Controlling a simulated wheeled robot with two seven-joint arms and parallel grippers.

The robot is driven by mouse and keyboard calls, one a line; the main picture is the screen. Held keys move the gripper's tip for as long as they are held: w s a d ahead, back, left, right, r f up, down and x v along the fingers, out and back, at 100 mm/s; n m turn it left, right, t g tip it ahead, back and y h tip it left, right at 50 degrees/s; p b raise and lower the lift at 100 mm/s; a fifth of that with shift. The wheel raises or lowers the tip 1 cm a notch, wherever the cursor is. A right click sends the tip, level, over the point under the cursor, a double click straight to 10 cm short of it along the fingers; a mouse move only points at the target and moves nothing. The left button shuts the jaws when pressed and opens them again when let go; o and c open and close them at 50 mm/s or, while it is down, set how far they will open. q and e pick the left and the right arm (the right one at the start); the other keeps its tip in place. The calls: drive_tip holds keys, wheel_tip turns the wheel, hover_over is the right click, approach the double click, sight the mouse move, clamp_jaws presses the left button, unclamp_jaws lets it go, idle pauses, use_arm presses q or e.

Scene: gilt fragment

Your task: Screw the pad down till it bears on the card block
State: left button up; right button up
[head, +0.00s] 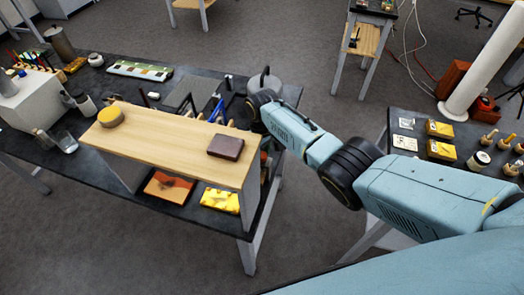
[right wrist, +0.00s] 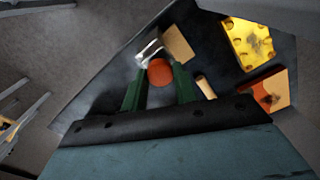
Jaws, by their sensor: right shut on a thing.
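In the right wrist view, my right gripper (right wrist: 160,74) has its green fingers on either side of a round orange-red knob (right wrist: 160,72) and is shut on it. A bright metal frame (right wrist: 148,52) shows just past the knob. A tan block (right wrist: 178,43), which looks like the card block, lies beside the frame. The pad is not clearly seen, so I cannot tell whether it touches the block. In the head view my right arm (head: 300,138) reaches behind the wooden shelf, which hides the fingers. My left gripper is not in view.
The raised wooden shelf (head: 160,139) carries a brown block (head: 226,147) and a round yellow piece (head: 110,117). Below it are an orange block (head: 168,187) and a yellow block (head: 220,199). A wooden handle (right wrist: 206,87) lies near my right finger.

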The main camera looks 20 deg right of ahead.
drive_tip(key=shift+w+r+m, duration=0.1)
drive_tip(key=shift+m, duration=2.2)
drive_tip(key=o, duration=1)
drive_tip(key=shift+c, duration=0.2)
